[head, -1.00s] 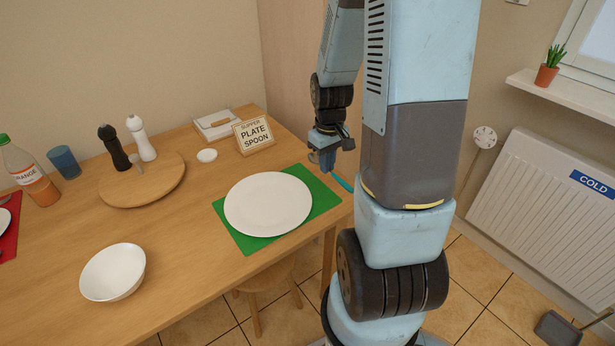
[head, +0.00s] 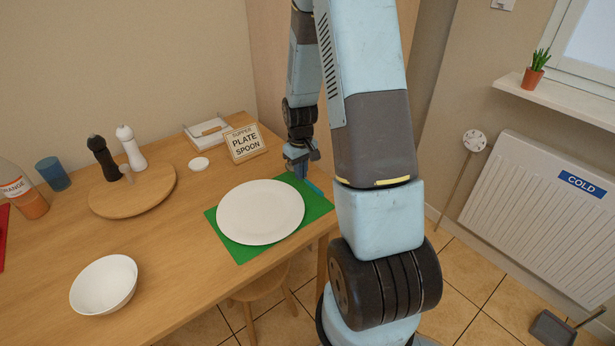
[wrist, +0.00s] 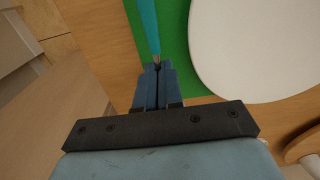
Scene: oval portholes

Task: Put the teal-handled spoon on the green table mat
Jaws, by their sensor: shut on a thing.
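My gripper (head: 297,167) is at the far right edge of the table, and its fingers (wrist: 158,72) are shut on the teal-handled spoon. The spoon's teal handle (wrist: 146,25) runs up from the fingertips in the wrist view; its bowl is not visible there. In the head view a bit of teal (head: 314,188) shows beside the mat's right edge. The green table mat (head: 236,250) lies under a white plate (head: 262,210). In the wrist view the handle overlaps the mat's edge strip (wrist: 176,40). I cannot tell whether the spoon touches the mat.
A sign reading "PLATE SPOON" (head: 245,143) and a small white dish (head: 199,164) stand behind the mat. A round wooden board (head: 155,195) holds black and white mills. A white bowl (head: 104,285) is at the front left. A stool (head: 262,290) is below the table.

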